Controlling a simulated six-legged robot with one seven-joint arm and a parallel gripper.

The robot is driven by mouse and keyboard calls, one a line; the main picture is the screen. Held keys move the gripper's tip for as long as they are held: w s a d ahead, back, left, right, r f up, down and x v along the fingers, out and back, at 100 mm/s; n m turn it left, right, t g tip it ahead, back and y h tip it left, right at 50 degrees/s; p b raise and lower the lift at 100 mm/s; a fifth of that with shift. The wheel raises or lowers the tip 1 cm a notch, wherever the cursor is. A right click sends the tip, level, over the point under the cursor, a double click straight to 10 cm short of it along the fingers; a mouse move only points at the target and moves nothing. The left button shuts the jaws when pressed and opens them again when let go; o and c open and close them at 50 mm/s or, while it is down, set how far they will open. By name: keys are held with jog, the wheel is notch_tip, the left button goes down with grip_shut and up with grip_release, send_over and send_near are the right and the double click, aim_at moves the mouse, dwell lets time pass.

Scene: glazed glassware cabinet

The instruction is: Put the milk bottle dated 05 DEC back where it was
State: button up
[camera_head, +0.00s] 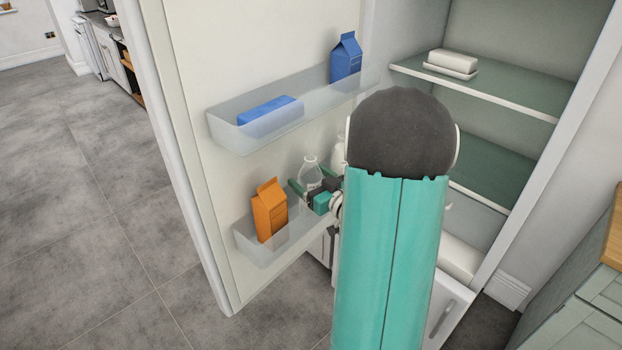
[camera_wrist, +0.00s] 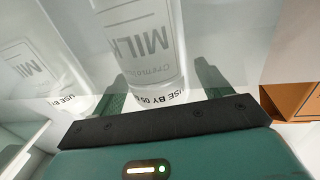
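The clear glass milk bottle (camera_wrist: 140,45) with a MILK label is between the fingers of my gripper in the wrist view. Its date line reads "USE BY 05"; the rest is cut off by my gripper. In the camera_head view the bottle (camera_head: 309,172) is at the lower door shelf (camera_head: 270,248), with my gripper (camera_head: 312,184) around it. The fingers are close to its sides, but contact is unclear. A second MILK bottle (camera_wrist: 35,75) stands to the left in the wrist view; its date is not readable.
An orange carton (camera_head: 269,210) stands left of the bottle on the same shelf. A blue carton (camera_head: 346,58) and a blue box (camera_head: 270,110) are on the upper door shelf (camera_head: 225,133). A white butter dish (camera_head: 452,64) is on an inside shelf. My arm hides much of the interior.

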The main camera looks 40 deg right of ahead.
jog(key=shift+s+f, duration=0.1)
jog(key=s+a, duration=0.1)
jog(key=s, duration=1.2)
jog(key=shift+s, duration=0.3)
jog(key=shift+w, duration=0.1)
